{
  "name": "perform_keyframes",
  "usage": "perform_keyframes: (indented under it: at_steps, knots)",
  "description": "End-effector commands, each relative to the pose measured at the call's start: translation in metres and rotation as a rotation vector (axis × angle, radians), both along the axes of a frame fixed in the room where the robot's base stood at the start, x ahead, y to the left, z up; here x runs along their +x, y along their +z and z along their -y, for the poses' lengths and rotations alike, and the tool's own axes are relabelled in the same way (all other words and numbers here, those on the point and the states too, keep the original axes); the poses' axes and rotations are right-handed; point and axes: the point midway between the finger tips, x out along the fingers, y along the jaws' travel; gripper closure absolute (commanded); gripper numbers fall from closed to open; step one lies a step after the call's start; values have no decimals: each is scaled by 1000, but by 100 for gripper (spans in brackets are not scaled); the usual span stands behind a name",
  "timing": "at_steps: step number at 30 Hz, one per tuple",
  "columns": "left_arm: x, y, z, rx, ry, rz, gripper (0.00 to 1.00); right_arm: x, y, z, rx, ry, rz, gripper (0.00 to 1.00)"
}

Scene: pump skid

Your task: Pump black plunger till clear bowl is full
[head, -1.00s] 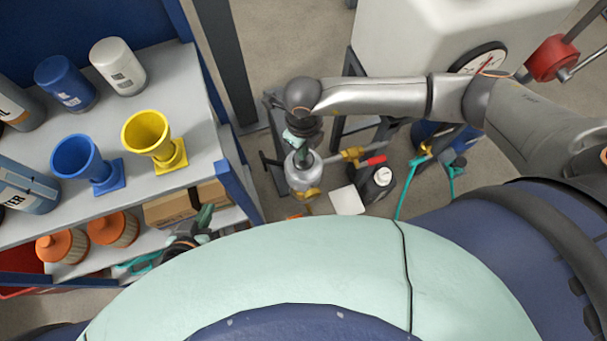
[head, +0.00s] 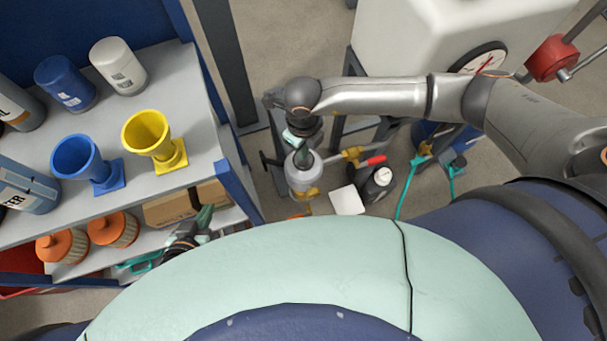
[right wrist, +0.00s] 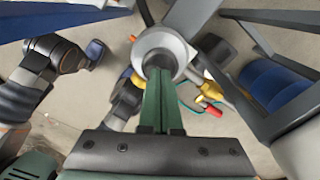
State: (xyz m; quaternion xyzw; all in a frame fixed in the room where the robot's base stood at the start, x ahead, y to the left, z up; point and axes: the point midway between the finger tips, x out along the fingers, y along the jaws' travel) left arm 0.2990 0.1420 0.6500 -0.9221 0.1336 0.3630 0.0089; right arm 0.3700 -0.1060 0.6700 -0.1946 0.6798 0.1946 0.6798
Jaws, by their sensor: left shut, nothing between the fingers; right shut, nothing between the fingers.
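The pump head, a grey cylinder (head: 303,180), stands on the skid in the middle of the head view. It shows as a grey ring (right wrist: 161,40) in the right wrist view. My right gripper (head: 303,152) points down at the cylinder's top. Its green fingers (right wrist: 161,103) are shut together and reach the ring's centre. The black plunger is hidden or cannot be told apart from the fingers, so contact is unclear. I cannot make out the clear bowl. My left gripper (head: 204,218) is shut and empty by the shelf's lower level, away from the pump.
A shelf (head: 200,150) with yellow (head: 150,135) and blue funnels (head: 80,160) stands left. Beside the pump are a red-handled yellow valve (head: 354,154) and a black bottle (head: 378,185). A white tank (head: 400,40) with a gauge stands behind, right of the pump.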

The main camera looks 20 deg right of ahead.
Motion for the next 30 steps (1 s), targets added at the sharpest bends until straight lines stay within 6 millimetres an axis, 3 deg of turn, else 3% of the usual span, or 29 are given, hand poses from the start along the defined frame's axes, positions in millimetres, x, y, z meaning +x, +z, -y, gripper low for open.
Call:
perform_keyframes:
  at_steps: [30]
  knots:
    - [0, -28, 1, -1, -1, 2, 100, 0, -34, 0, 0, 0, 0, 100]
